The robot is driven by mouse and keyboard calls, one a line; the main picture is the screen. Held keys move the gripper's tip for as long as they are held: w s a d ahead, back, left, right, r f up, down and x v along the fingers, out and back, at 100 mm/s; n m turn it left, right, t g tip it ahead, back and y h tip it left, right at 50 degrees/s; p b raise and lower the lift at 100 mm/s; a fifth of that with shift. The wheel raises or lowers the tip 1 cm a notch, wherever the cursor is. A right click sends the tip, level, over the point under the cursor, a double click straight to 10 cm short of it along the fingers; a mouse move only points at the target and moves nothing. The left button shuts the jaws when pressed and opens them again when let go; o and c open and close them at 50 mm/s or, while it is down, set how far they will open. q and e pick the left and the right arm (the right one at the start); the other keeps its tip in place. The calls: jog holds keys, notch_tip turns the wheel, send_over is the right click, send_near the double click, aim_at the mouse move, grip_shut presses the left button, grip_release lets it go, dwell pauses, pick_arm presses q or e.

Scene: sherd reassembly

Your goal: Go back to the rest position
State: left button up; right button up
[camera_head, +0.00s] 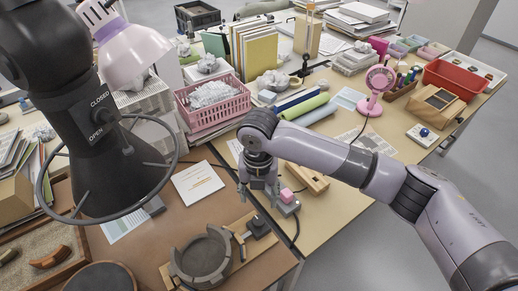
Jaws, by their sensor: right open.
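My right gripper (259,191) hangs fingers down over the worktable, reached by my right arm from the right. Its fingers are spread and nothing shows between them. It is left of a small grey box with a pink top (288,197). A curved ring of grey sherds (202,258) sits on a wooden stand below and left of the gripper, apart from it. A brown sherd (50,257) lies in a sand tray (28,246) at the lower left. A large dark body covers the upper left; no left gripper fingers show.
A pink basket (212,110) of white crumpled material stands behind the gripper. A pink fan (376,86), a red tray (457,78) and rolled tubes (303,110) stand further back. A white card (198,183) lies left of the gripper. Open floor (455,190) shows at right.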

jog(key=s+a+f+m+t+y, duration=0.1)
jog(key=s+a+f+m+y, duration=0.15)
jog(key=s+m, duration=0.35)
jog(key=s+a+f+m+y, duration=0.1)
jog(key=s+f+m+y, duration=0.2)
jog(key=m, duration=0.4)
jog(key=s+d+f+m+t+h, duration=0.1)
jog(key=s+d+f+m+h, duration=0.15)
jog(key=s+d+m, duration=0.6)
jog(key=s+d+f+m+t+h, duration=0.1)
jog(key=s+d+m+t+h, duration=0.2)
jog(key=d+m, duration=1.1)
jog(key=s+d+f+n+g, duration=0.1)
jog(key=s+f, duration=0.1)
jog(key=f, duration=1.2)
jog(key=s+d+f+n+g, duration=0.1)
jog(key=f+g, duration=0.1)
jog(key=f, duration=1.2)
jog(key=s+d+f+g, duration=0.1)
jog(key=s+d+f, duration=0.2)
jog(key=s+f, duration=1.1)
jog(key=shift+s, duration=1)
